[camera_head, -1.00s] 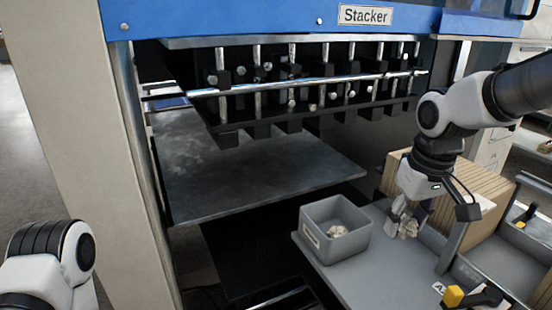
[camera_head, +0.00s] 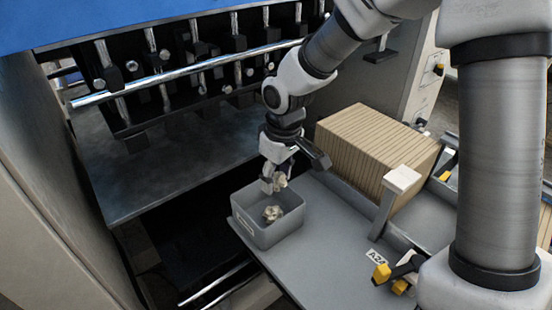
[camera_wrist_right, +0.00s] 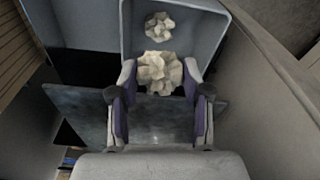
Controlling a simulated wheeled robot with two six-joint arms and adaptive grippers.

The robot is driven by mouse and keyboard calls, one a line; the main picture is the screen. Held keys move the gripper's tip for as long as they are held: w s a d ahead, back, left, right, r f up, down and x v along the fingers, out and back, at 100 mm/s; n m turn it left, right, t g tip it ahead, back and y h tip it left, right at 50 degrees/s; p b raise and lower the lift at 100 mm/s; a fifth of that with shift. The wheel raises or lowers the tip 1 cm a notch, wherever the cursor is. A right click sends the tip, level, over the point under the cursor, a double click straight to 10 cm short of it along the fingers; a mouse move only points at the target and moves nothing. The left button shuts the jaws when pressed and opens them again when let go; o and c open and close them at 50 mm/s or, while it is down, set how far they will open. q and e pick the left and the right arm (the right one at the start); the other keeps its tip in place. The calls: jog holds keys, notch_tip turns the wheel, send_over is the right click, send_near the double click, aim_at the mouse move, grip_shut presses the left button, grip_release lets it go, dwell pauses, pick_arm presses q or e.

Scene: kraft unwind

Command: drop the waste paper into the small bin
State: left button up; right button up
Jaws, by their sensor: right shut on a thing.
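The small bin (camera_head: 268,236) is a grey open box on the grey table, near its left edge. One crumpled cream paper (camera_head: 272,213) lies inside it. My right gripper (camera_head: 275,182) is above the bin, near its back rim, and is shut on another crumpled waste paper (camera_head: 281,180). In the right wrist view the held waste paper (camera_wrist_right: 160,72) sits between the two fingertips, with the paper in the bin (camera_wrist_right: 159,26) beyond it. My left gripper is not in view.
A stack of brown cardboard (camera_head: 372,150) stands on the table right of the bin, with a grey post (camera_head: 388,205) in front of it. The Stacker's dark metal plate (camera_head: 180,165) lies left of the bin. The table front (camera_head: 310,260) is clear.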

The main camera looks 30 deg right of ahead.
aim_at(275, 189)
notch_tip(275, 189, down, 4)
jog(key=shift+w+a+r, duration=0.1)
jog(key=shift+w, duration=0.05)
jog(key=shift+f, duration=0.55)
jog(key=o, duration=0.8)
jog(key=r, duration=0.4)
jog(key=s+r, duration=0.1)
jog(key=r, duration=0.7)
jog(key=shift+s+d, duration=0.2)
jog(key=shift+s, duration=0.1)
jog(key=shift+w, duration=0.1)
